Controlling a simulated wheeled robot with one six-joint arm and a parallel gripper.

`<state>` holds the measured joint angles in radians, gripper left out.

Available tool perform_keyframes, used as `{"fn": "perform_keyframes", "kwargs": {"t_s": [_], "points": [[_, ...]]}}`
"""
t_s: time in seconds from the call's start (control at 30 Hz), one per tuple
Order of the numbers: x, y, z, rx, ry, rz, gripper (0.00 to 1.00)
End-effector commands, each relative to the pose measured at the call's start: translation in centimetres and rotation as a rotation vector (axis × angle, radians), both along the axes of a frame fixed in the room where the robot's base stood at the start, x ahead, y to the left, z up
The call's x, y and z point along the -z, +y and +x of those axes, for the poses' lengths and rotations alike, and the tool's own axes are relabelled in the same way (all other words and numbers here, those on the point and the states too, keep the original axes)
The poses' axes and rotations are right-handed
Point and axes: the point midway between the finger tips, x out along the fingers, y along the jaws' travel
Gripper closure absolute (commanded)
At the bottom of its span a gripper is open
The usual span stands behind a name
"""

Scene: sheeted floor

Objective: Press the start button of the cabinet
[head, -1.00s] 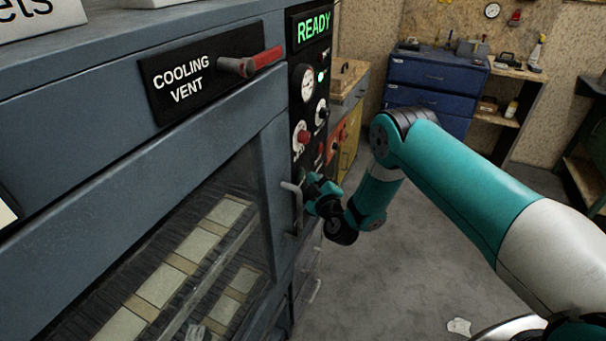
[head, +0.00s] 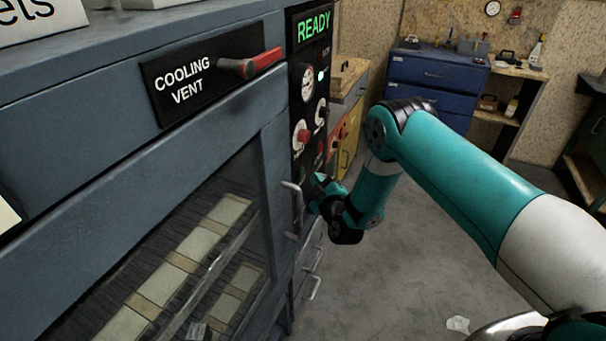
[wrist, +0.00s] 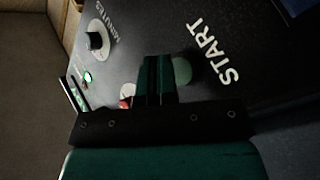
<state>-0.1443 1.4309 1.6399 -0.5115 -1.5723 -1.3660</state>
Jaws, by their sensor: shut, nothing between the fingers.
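The cabinet (head: 110,100) is blue-grey and has a black control panel (head: 297,72) with a lit green READY display. In the wrist view, the green round start button (wrist: 183,70) sits beside the white START label (wrist: 215,54). My gripper (wrist: 157,62) is shut and empty, its fingertips over the panel just left of the button and partly overlapping its edge. I cannot tell whether they touch it. In the head view, my gripper (head: 319,188) is close to the lower panel, beside the door handle, and the start button is hidden.
A MINUTES knob (wrist: 97,40) and a lit green indicator (wrist: 87,76) are on the panel. The metal door handle (head: 292,190) sticks out near my gripper. A red-handled cooling vent lever (head: 262,60) is above. Grey floor (head: 430,250) lies open to the right.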

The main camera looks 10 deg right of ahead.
Motion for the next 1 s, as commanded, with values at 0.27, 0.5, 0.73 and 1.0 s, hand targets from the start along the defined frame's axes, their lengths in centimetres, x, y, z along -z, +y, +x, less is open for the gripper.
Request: {"fn": "perform_keyframes", "kwargs": {"t_s": [0.27,0.5,0.73,1.0], "points": [[0.0,-2.2,-1.6,-0.001,0.001,-0.002,1.0],[-0.1,-3.6,-2.7,-0.002,-0.001,-0.001,1.0],[-0.1,-3.8,-2.8,-0.003,0.0,0.0,1.0],[-0.1,-3.7,-2.8,-0.003,0.0,0.0,1.0]]}}
